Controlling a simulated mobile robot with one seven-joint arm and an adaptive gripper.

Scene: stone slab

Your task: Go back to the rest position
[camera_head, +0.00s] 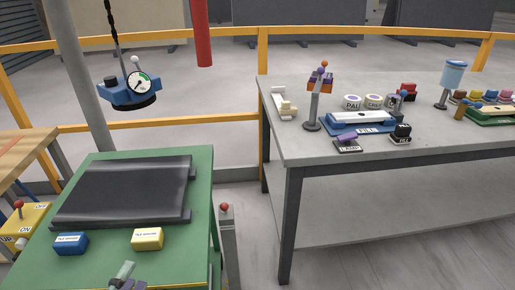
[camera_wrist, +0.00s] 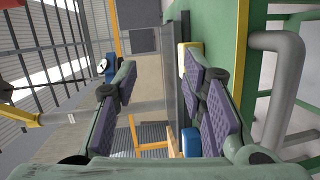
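My gripper (camera_head: 126,277) shows at the bottom edge of the head view, in front of the green table (camera_head: 184,237). In the wrist view my gripper (camera_wrist: 163,95) has its two purple-padded fingers wide apart with nothing between them. A dark stone slab (camera_head: 125,190) lies flat on the green table, beyond my gripper and apart from it. A blue block (camera_head: 71,243) and a yellow block (camera_head: 147,239) sit on the table's near part. The blue block (camera_wrist: 191,143) and yellow block (camera_wrist: 187,57) also show in the wrist view, partly hidden by the right finger.
A blue lifter with a dial (camera_head: 131,93) hangs above the slab's far side. A red-knobbed post (camera_head: 227,240) stands right of the table. A yellow control box (camera_head: 24,224) is at left. A grey workbench (camera_head: 430,155) with several devices stands at right. Yellow railing (camera_head: 190,124) runs behind.

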